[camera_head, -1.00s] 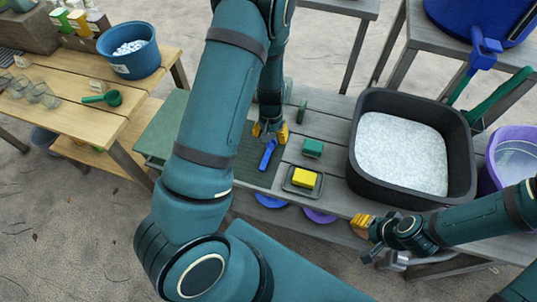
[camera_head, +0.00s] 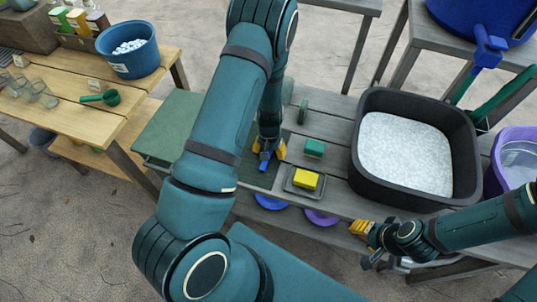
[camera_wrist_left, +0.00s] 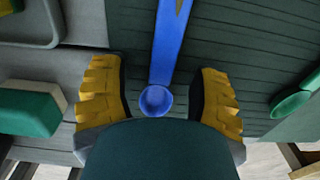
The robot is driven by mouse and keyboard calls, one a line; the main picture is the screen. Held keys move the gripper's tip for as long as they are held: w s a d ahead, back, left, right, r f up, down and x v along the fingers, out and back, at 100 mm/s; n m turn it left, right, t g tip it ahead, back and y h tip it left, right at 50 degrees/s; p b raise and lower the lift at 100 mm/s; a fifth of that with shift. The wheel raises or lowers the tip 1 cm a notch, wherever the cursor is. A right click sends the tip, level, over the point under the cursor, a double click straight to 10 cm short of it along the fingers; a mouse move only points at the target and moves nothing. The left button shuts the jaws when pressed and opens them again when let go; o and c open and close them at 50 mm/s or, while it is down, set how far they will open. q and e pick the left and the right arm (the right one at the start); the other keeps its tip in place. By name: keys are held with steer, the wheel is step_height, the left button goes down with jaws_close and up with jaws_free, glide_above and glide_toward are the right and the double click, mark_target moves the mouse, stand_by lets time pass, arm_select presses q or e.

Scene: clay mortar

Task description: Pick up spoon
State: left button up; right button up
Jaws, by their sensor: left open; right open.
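A blue spoon (camera_wrist_left: 168,50) lies on a dark green ribbed mat (camera_wrist_left: 245,35). In the left wrist view its small round bowl is between my left gripper's two yellow fingers (camera_wrist_left: 160,97), with a gap on either side. In the head view my left gripper (camera_head: 269,152) points down over the spoon (camera_head: 265,165), and the gripper hides part of it. My left gripper is open and empty. My right gripper (camera_head: 362,229) is open near the front edge of the grey table, away from the spoon.
A black tub (camera_head: 363,150) of white granules stands further right. A green scoop (camera_head: 102,97) lies on the wooden table at left.

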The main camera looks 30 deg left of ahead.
arm_select(q)
steer(key=c, duration=1)
steer(key=shift+r, duration=0.1)
